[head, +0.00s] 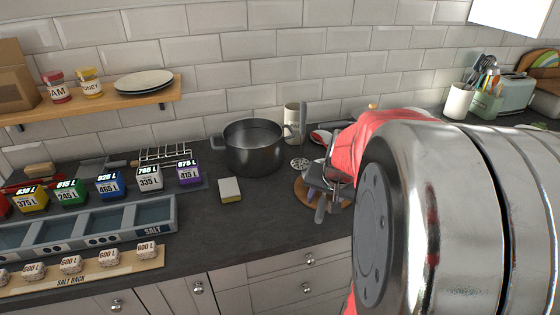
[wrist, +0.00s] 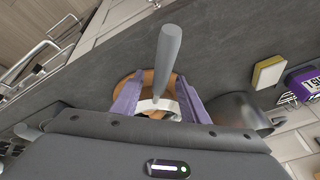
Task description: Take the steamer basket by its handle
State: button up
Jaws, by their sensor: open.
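A grey bar, apparently the steamer basket's handle (wrist: 168,55), sticks out between and beyond my gripper's fingers in the wrist view. Its near end looks raised above the worktop. In the head view a grey stub by the fingers seems to be this handle (head: 320,212). My gripper (wrist: 157,98) is open, its purple-padded fingers on either side of the bar's lower end; I cannot tell whether they touch it. My gripper (head: 322,195) hangs over a round wooden board (head: 302,198) in the head view. A pale curved piece shows between the fingers; most of the basket is hidden.
A dark pot (head: 253,150) stands behind and left of the board, with a yellow sponge (head: 230,190) in front of it. Labelled boxes and a grey tray (head: 98,220) fill the left. Bare worktop lies left of the board.

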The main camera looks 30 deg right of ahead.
jog(key=shift+w+f, duration=0.1)
jog(key=shift+f, duration=0.15)
jog(key=shift+c, duration=0.6)
grip_shut()
jog(key=shift+r, duration=0.1)
